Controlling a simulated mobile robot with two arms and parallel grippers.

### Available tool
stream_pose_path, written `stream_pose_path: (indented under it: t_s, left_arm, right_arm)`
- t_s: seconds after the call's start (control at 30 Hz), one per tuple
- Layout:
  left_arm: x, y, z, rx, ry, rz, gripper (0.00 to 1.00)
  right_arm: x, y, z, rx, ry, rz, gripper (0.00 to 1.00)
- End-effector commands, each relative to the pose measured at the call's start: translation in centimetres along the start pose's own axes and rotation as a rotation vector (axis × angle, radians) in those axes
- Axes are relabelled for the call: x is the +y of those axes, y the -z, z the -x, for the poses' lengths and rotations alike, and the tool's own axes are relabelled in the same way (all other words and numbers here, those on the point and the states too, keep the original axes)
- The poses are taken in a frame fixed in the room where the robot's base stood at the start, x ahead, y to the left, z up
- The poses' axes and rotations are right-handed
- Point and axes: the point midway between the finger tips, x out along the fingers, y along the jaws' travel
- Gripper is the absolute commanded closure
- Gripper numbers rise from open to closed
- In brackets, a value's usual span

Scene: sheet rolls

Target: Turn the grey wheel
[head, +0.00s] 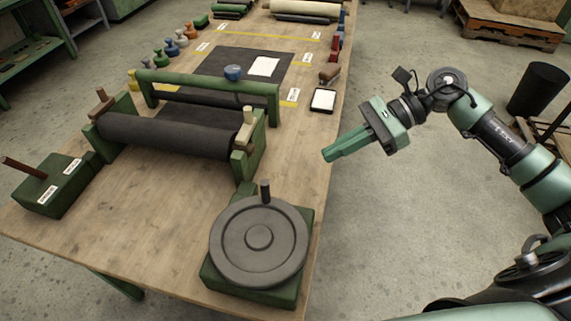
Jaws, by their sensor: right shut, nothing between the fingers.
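The grey wheel (234,255) lies face up on a green box (256,290) at the near right corner of the table. A dark upright handle (265,191) stands on the wheel's far rim. My right gripper (327,156) is shut and empty. My left gripper is not in view.
A dark roller (170,135) in a green frame stands on the table (150,220) behind the wheel. A green box with a brown lever (25,168) is at the left.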

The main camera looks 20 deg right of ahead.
Motion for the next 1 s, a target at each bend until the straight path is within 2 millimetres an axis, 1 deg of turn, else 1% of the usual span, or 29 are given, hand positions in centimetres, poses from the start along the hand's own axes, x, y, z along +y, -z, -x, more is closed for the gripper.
stream_pose_path:
  t_s: [0.03, 0.17, 0.2, 0.43, 0.53, 0.73, 1.0]
  left_arm:
    - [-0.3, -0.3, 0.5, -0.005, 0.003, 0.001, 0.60]
    - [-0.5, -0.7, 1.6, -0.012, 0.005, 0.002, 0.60]
    - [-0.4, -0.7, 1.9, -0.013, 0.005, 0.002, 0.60]
    - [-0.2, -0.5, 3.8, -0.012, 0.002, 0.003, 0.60]
    - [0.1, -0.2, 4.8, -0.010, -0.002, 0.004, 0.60]
    - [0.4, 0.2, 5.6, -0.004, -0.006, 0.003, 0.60]
    - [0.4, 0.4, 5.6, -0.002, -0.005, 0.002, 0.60]
  right_arm:
    - [0.0, -0.3, -0.6, -0.004, -0.002, 0.001, 1.00]
    - [0.1, -0.5, -3.1, -0.005, -0.004, 0.001, 1.00]
    - [0.1, -0.5, -4.0, -0.005, -0.005, 0.003, 1.00]
    - [0.1, -0.5, -8.9, -0.004, -0.004, 0.001, 1.00]
    - [0.1, -1.4, -10.3, -0.003, -0.003, 0.003, 1.00]
    - [0.0, -2.0, -12.1, -0.001, -0.002, 0.001, 1.00]
    - [0.1, -2.0, -12.6, 0.001, -0.003, 0.001, 1.00]
